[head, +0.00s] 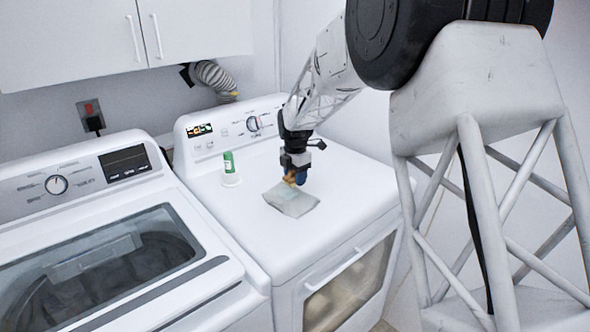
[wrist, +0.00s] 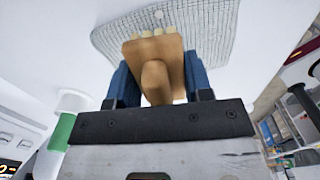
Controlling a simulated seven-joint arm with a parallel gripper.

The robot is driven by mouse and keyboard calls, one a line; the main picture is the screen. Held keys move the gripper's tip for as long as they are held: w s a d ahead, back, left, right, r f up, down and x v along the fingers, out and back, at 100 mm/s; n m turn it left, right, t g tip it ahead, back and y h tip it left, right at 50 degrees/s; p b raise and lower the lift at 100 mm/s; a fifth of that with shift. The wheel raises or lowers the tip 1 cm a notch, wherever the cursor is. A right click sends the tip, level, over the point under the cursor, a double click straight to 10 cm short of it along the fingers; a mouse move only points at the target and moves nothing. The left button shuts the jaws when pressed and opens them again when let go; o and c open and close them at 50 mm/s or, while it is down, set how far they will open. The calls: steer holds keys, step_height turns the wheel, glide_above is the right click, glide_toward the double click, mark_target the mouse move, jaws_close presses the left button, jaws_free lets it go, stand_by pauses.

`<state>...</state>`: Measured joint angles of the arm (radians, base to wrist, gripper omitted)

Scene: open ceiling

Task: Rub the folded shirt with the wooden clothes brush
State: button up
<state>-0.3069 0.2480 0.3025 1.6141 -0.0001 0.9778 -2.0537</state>
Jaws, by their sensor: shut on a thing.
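The folded shirt (head: 291,201) is a grey, finely checked flat piece on top of the white dryer; it also shows in the wrist view (wrist: 215,38). The wooden clothes brush (wrist: 153,62) is tan with pale bristle tufts at its far end. My gripper (wrist: 153,85) has its blue fingers shut on the brush, one on each side. In the head view my gripper (head: 296,177) points down at the shirt's upper edge, with the brush (head: 290,179) at its left. The bristles overlap the shirt's edge in the wrist view; I cannot tell whether they touch it.
A green and white bottle (head: 229,164) stands on the dryer (head: 250,240) left of the shirt, near the control panel. A washer (head: 130,290) with a dark glass lid is at the left. The dryer top in front of the shirt is clear.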

mark_target(280, 199)
step_height(280, 199, down, 2)
steer(key=shift+f, duration=0.25)
steer(key=shift+s+a+f, duration=0.1)
steer(key=shift+f, duration=0.25)
steer(key=shift+s+a+f, duration=0.1)
steer(key=shift+s+a, duration=1.15)
steer(key=shift+s, duration=0.2)
steer(key=shift+s+a, duration=0.8)
steer(key=shift+s, duration=0.1)
steer(key=shift+w+d, duration=0.35)
steer(key=shift+w, duration=0.05)
steer(key=shift+w+d, duration=1.85)
steer(key=shift+w, duration=0.25)
steer(key=shift+s+a, duration=0.45)
steer(key=shift+s, duration=0.1)
steer(key=shift+s+a, duration=0.45)
steer(key=shift+s, duration=0.05)
steer(key=shift+s+a, duration=1.25)
steer(key=shift+s, duration=0.25)
steer(key=shift+w+d, duration=1.1)
steer(key=shift+w, duration=0.15)
steer(key=shift+w+d, duration=1.05)
steer(key=shift+w, duration=0.2)
steer(key=shift+r, duration=4.05)
